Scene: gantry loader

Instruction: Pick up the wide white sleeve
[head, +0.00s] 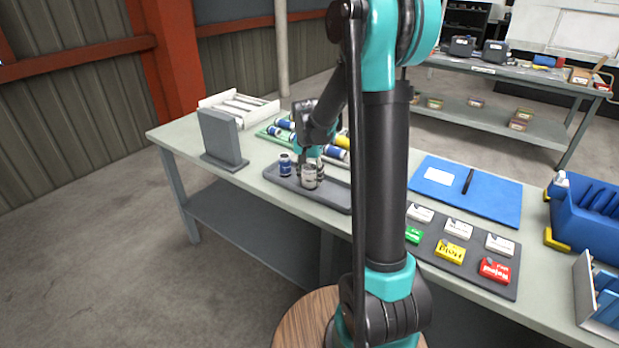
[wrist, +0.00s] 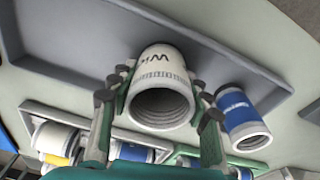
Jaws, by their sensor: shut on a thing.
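The wide white sleeve (wrist: 162,75) is between the two fingers of my gripper (wrist: 160,88) in the wrist view, which touch it on both sides. It is a hollow ribbed tube with dark lettering starting "Wi", its open end facing the camera. In the head view the sleeve (head: 309,177) is upright at the grey tray (head: 333,200), under my gripper (head: 308,160). I cannot tell whether its base touches the tray. A blue-and-white sleeve (head: 285,165) stands just left of it in the head view and shows on the right in the wrist view (wrist: 241,113).
A grey upright plate (head: 220,138) and a white rack (head: 240,104) stand at left. A blue mat (head: 490,205) with a pen, a dark board of coloured cards and a blue bin (head: 585,225) lie right.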

